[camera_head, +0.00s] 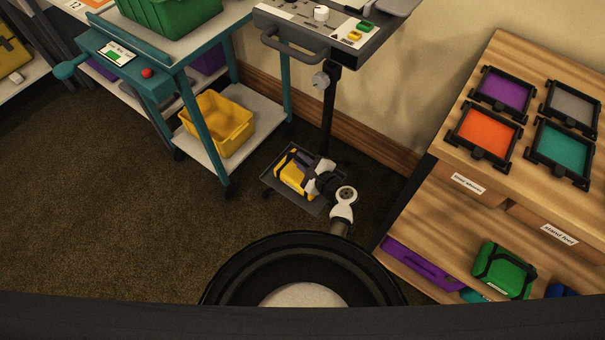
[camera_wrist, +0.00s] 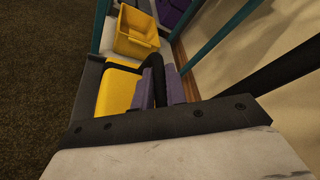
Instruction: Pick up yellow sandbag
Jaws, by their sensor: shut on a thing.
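The yellow sandbag (camera_head: 290,177) with black straps is on the low dark shelf of the grey stand in the head view. It fills the left middle of the wrist view (camera_wrist: 117,92). My gripper (camera_head: 308,163) reaches over its right side. In the wrist view, its two purple-grey fingers (camera_wrist: 161,88) are shut on the sandbag's black strap, which passes between them. The bag's far side and its underside are hidden. I cannot tell whether it is clear of the shelf.
The dark shelf (camera_head: 312,207) sits beside the stand's post (camera_head: 328,115). A teal cart with a yellow bin (camera_head: 218,125) is to the left. A wooden shelf unit (camera_head: 455,150) with coloured trays and a green bag (camera_head: 505,270) is to the right. Carpet at left is clear.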

